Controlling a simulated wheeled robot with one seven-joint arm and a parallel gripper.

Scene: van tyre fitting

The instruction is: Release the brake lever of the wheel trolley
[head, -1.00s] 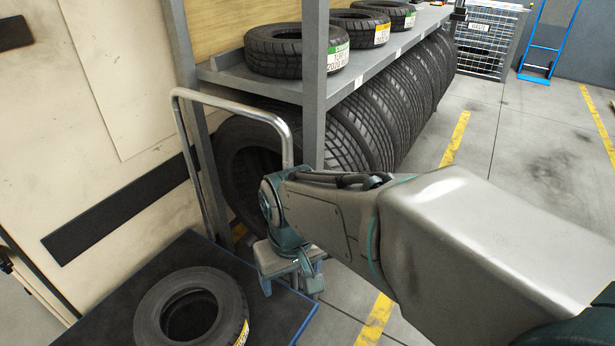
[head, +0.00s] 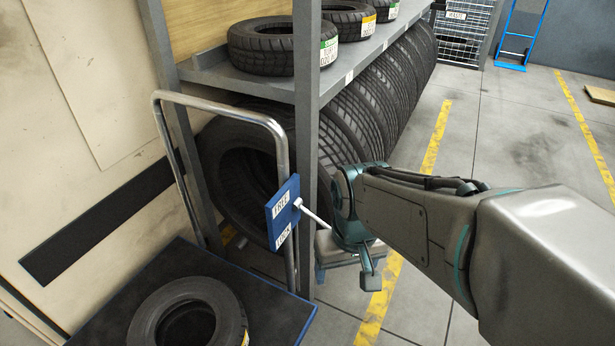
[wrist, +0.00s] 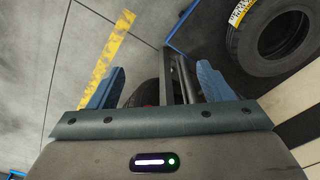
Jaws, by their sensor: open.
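The wheel trolley has a dark deck with a blue edge (head: 258,288) and a bent metal tube handle (head: 222,104). A blue plate (head: 283,213) on the handle's right post reads FREE at the top and LOCK at the bottom. The pale brake lever (head: 314,214) sticks out from the plate to the right and slopes downward. Its far end lies close to my wrist in the picture; I cannot tell whether they touch. My gripper (head: 320,272) is right of the plate and lower, largely hidden by my wrist. In the wrist view its blue fingers (wrist: 158,85) are apart, with no lever clearly visible between them.
A tyre (head: 186,316) lies on the trolley deck. A grey rack (head: 307,120) with several tyres stands right behind the handle. A cream wall or panel (head: 60,130) is on the left. The floor to the right (head: 500,140) is open, with yellow lines.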

